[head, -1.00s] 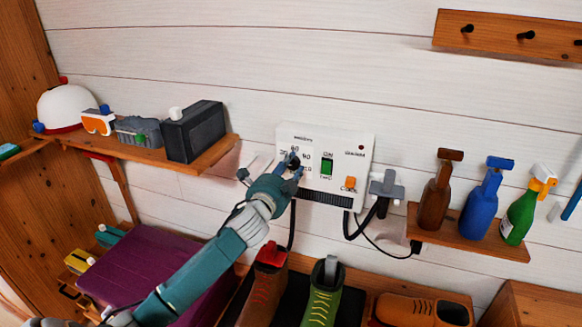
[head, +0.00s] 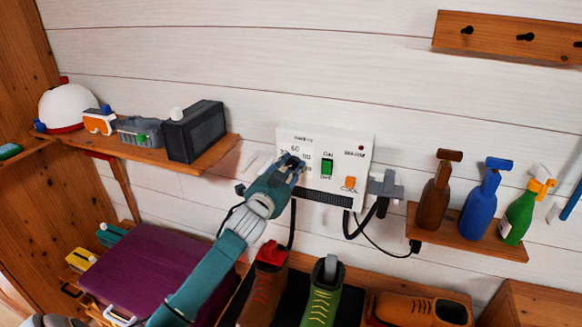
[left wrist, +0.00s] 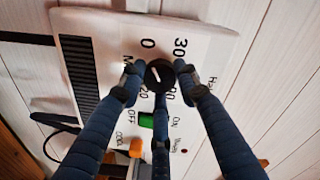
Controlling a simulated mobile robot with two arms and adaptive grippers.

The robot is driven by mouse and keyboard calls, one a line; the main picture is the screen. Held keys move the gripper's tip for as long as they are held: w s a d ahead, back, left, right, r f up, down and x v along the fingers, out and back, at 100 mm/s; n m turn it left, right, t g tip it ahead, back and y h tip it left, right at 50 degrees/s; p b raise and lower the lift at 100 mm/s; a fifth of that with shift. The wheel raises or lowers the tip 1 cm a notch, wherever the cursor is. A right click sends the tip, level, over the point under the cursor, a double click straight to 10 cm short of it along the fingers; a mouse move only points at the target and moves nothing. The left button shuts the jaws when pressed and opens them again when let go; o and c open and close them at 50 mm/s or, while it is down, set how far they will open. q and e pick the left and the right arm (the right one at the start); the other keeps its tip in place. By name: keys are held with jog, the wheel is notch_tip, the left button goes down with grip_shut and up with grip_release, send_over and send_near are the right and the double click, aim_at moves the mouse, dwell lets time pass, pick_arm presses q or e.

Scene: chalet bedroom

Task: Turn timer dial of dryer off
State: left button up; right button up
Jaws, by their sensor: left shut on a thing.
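The dryer's white control panel (head: 338,150) is mounted on the wall and also shows in the left wrist view (left wrist: 215,50). The black timer dial (left wrist: 158,73) has a white pointer line and sits among printed numbers; the pointer slants up and left, roughly toward the 0. My left gripper (head: 291,162) is at the panel's left part, covering the dial in the head view. In the left wrist view, its fingers (left wrist: 158,75) are closed around the dial's rim. A green switch (head: 327,166) and an orange button (head: 349,183) are right of the dial. My right gripper is not seen.
A shelf (head: 215,152) with a dark box (head: 195,131) is left of the panel. A grey plug-like fitting (head: 386,184) and cables are at its right. Spray bottles (head: 482,198) stand farther right. Boots (head: 323,300) are below.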

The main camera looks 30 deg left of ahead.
pick_arm(q)
jog(key=shift+a, duration=0.15)
jog(key=o, duration=1)
jog(key=shift+f, duration=0.1)
jog(key=shift+o, duration=0.7)
jog(key=shift+a, duration=0.1)
jog(key=shift+s, duration=0.3)
jog(key=v, duration=1.1)
jog(key=shift+s, duration=0.25)
